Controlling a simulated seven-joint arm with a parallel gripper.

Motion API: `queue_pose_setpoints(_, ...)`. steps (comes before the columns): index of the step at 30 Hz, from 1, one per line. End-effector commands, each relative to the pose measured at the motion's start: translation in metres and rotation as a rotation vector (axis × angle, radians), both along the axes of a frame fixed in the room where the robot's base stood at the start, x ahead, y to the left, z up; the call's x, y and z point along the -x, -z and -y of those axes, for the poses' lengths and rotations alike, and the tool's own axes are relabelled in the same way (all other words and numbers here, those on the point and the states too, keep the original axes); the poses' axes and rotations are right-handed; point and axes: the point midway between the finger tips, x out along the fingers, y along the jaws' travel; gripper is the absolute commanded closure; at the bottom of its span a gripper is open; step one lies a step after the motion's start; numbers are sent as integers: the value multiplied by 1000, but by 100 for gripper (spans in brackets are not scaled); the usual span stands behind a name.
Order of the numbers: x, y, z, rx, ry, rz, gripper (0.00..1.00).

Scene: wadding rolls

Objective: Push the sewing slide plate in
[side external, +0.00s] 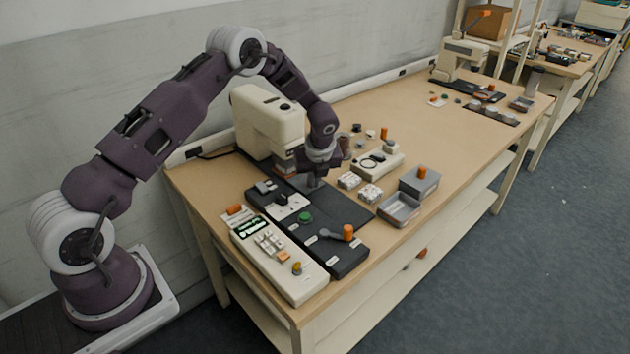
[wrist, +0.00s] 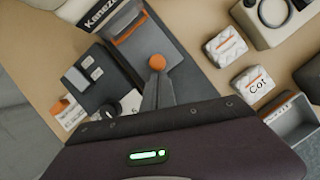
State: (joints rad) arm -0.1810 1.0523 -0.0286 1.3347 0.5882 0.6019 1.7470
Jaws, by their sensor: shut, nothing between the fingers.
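The cream sewing machine (side external: 262,122) stands on a dark bed (side external: 345,208) at the left end of the table. In the wrist view, its grey slide plate (wrist: 138,48) bears an orange round knob (wrist: 157,62) near one end and an orange strip near the machine. My gripper (side external: 313,184) is low over the bed in front of the machine. In the wrist view, my gripper's fingers (wrist: 157,78) are shut and empty, with their tips right at the knob's near side. I cannot tell whether they touch it. In the side view my gripper hides most of the plate.
A cream keypad panel (side external: 275,258) and a dark control box (side external: 335,255) with an orange-knobbed lever lie in front. White labelled packs (wrist: 226,47), grey bins (side external: 400,208) and a cream device (side external: 378,162) sit to the right. The table beyond is mostly clear.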

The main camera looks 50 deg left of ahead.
Motion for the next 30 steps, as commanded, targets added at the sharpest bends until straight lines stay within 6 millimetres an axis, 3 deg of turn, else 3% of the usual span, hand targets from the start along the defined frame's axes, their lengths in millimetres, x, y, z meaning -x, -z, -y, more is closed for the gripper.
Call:
queue_pose_setpoints(2,5,-1,1,-11,-4,-2,100)
queue_pose_setpoints(6,20,-2,37,-4,4,-3,100)
queue_pose_setpoints(12,28,-61,56,-1,0,3,100)
queue_pose_setpoints(20,36,-97,69,4,-11,5,100)
queue_pose_setpoints(22,44,-120,73,24,-85,46,100)
queue_pose_setpoints(26,94,-202,88,137,-430,212,100)
queue_pose_setpoints(27,117,-227,95,189,-564,270,100)
queue_pose_setpoints(30,181,-273,111,337,-902,398,100)
